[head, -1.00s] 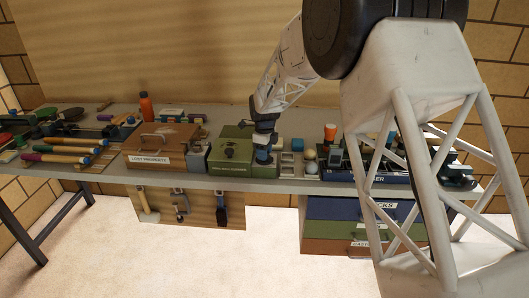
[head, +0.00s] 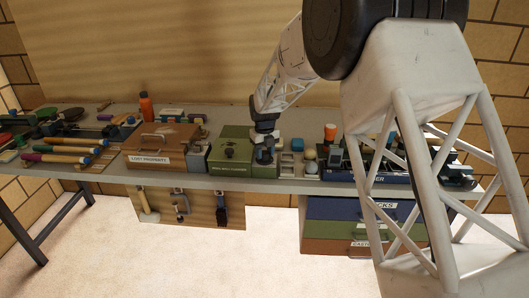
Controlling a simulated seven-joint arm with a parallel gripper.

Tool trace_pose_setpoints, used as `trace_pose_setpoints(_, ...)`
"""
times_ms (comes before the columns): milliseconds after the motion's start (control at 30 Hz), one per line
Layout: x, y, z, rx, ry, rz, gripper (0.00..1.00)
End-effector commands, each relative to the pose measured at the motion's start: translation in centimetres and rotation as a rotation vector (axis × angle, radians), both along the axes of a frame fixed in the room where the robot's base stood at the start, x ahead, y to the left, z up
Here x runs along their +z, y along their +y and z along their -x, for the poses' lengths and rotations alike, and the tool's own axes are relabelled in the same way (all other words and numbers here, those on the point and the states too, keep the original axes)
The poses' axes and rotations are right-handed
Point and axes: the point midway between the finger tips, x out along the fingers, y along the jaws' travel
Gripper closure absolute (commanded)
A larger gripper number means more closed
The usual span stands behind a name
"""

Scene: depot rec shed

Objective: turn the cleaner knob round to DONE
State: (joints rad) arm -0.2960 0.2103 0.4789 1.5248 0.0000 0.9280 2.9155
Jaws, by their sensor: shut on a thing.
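The green cleaner box (head: 232,171) stands on the bench, with a pale label on its front and a dark round handle (head: 231,151) on its lid. My gripper (head: 265,160) points down just right of the box, apart from that handle. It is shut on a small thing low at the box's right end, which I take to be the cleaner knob. The fingers hide the knob, and no DONE mark or pointer can be made out.
A brown LOST PROPERTY case (head: 160,158) and a grey block (head: 197,160) stand left of the cleaner. An orange bottle (head: 146,106) stands behind. Drawers (head: 330,228) are below the bench.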

Motion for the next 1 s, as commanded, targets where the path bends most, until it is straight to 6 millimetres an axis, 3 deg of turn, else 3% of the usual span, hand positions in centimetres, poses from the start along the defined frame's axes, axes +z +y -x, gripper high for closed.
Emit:
trace_pose_setpoints(467,0.13,0.07,-0.06,-0.018,-0.003,-0.001,0.84)
trace_pose_setpoints(500,0.13,0.06,-0.07,-0.018,-0.002,-0.001,0.55)
trace_pose_setpoints(633,0.09,0.04,-0.05,-0.018,-0.002,-0.001,0.35)
trace_pose_setpoints(1000,0.43,0.02,-0.04,-0.018,-0.002,-0.001,0.35)
